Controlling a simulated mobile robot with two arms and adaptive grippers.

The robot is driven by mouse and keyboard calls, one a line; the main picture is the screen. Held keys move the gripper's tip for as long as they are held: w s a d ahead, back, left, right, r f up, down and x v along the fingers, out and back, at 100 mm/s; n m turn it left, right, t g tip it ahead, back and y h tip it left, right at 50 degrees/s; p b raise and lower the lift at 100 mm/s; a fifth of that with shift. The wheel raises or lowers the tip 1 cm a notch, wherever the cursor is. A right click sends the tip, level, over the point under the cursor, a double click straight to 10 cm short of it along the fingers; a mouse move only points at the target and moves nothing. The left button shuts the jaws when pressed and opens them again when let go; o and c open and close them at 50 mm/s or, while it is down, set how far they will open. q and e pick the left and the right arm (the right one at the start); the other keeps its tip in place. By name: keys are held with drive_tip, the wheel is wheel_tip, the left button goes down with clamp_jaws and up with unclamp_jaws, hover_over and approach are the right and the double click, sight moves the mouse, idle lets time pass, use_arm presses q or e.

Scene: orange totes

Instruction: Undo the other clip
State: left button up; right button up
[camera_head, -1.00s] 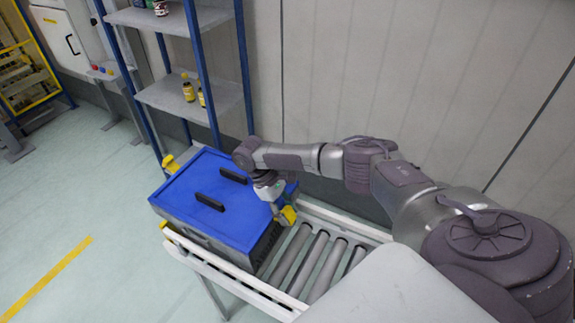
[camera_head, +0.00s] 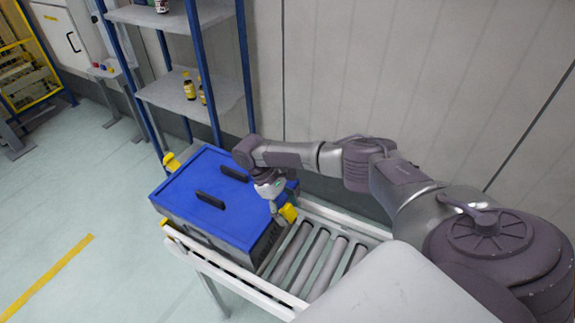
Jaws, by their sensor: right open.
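A grey tote with a blue lid (camera_head: 205,205) sits on the roller conveyor; two black handles stand on the lid. One yellow clip (camera_head: 171,162) sticks out at the far left end of the tote. Another yellow clip (camera_head: 289,213) is at the near right end. My right gripper (camera_head: 277,209) points down beside this near clip, at the lid's right edge. It is open; its fingers are small and partly hidden, and I cannot tell whether they touch the clip. My left gripper is not in view.
The conveyor's white rail (camera_head: 235,272) runs along the tote's near side, and bare rollers (camera_head: 318,262) lie to its right. A shelf rack (camera_head: 190,95) with small bottles stands behind. A grey wall is close behind my right arm.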

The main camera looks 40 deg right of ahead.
drive_tip(key=v, duration=1.2)
drive_tip(key=shift+f, duration=0.1)
